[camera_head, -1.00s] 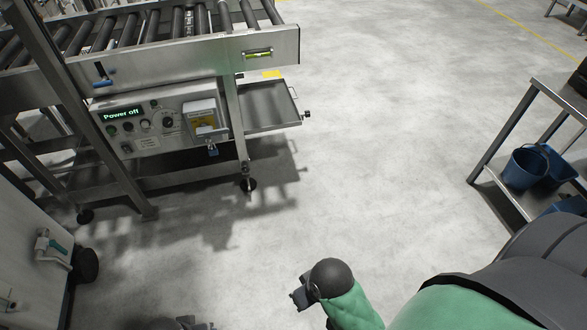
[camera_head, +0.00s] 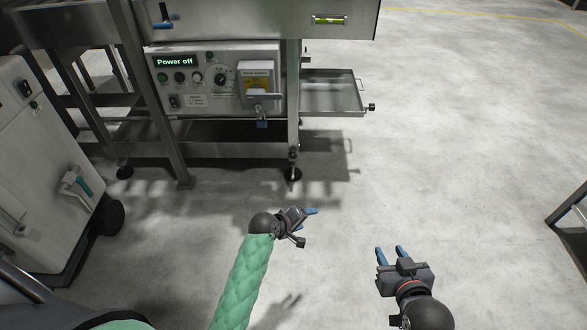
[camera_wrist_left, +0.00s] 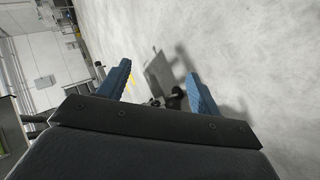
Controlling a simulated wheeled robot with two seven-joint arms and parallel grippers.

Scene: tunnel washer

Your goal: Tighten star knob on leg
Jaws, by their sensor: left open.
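The steel leg (camera_head: 293,112) of the conveyor frame stands upright and ends in a round dark foot (camera_head: 292,174). A small dark knob-like part (camera_head: 294,150) sits low on this leg; its star shape is too small to make out. My left gripper (camera_head: 311,211) is open and empty, in front of the leg and apart from it. In the left wrist view its two blue fingers (camera_wrist_left: 158,84) are spread, with small dark parts (camera_wrist_left: 174,98) seen beyond them, apart from the fingers. My right gripper (camera_head: 389,249) is open and empty, further right over the floor.
A control panel (camera_head: 215,82) reading "Power off" and a blue padlock (camera_head: 262,123) are left of the leg. A steel tray (camera_head: 330,96) juts out right of it. A white wheeled cabinet (camera_head: 45,150) stands at left. The floor at right is mostly clear.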

